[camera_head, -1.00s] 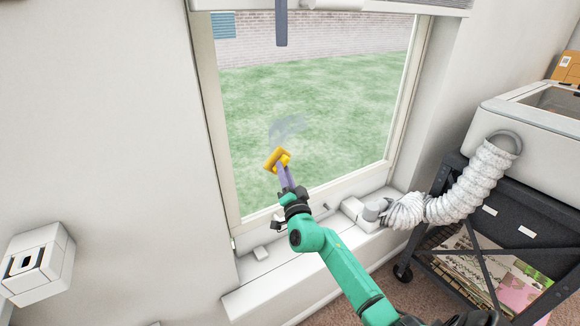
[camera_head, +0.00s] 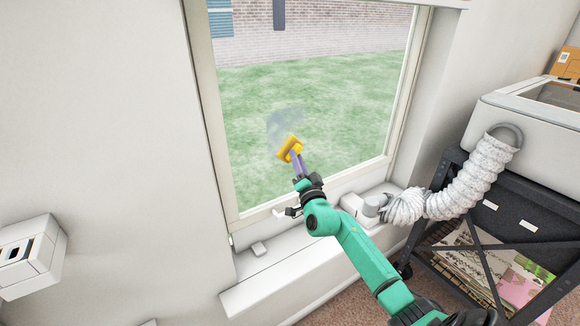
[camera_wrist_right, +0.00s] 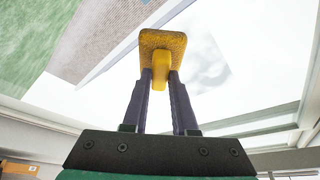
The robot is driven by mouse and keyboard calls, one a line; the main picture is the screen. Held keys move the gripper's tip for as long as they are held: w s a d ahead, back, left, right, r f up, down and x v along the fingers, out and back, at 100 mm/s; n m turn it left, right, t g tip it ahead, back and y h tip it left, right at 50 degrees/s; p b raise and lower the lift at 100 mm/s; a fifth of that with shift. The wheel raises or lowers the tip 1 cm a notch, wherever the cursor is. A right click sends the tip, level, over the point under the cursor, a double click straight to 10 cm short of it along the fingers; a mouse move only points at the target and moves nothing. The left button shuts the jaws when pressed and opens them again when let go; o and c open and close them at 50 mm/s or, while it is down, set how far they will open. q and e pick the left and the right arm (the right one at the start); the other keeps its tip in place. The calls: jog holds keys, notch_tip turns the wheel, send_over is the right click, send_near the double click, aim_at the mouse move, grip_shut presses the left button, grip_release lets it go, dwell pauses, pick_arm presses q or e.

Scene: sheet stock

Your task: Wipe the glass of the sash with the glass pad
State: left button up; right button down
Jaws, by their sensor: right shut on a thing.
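The sash (camera_head: 214,160) is a pale window frame with a large glass pane (camera_head: 330,110), with grass and a brick wall behind it. A grey smudge (camera_head: 286,122) shows on the glass left of its middle. My right gripper (camera_head: 297,160) is shut on the yellow glass pad (camera_head: 289,148) just below the smudge. In the right wrist view the gripper's purple fingers (camera_wrist_right: 160,82) pinch the stem of the pad (camera_wrist_right: 162,48). The pad is at or close to the glass; I cannot tell whether it touches. My left gripper is not in view.
A grey box with a white ribbed hose (camera_head: 460,200) stands on a black cart (camera_head: 430,235) at the right. The hose ends at a fitting (camera_head: 362,208) on the sill (camera_head: 280,275). A white wall box (camera_head: 32,255) is at the left.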

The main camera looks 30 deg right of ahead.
pick_arm(q)
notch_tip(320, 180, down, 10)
jog(key=b, duration=0.9)
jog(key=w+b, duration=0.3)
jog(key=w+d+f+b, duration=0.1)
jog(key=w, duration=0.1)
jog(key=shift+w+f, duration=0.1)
pick_arm(e)
jog(key=d, duration=1.3)
jog(key=shift+s, duration=0.15)
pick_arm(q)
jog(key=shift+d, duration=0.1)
pick_arm(e)
jog(key=shift+r, duration=0.15)
pick_arm(q)
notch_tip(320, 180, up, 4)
jog(key=p, duration=0.4)
pick_arm(e)
notch_tip(320, 180, up, 5)
jog(key=shift+a+r, duration=0.1)
jog(key=shift+a, duration=0.05)
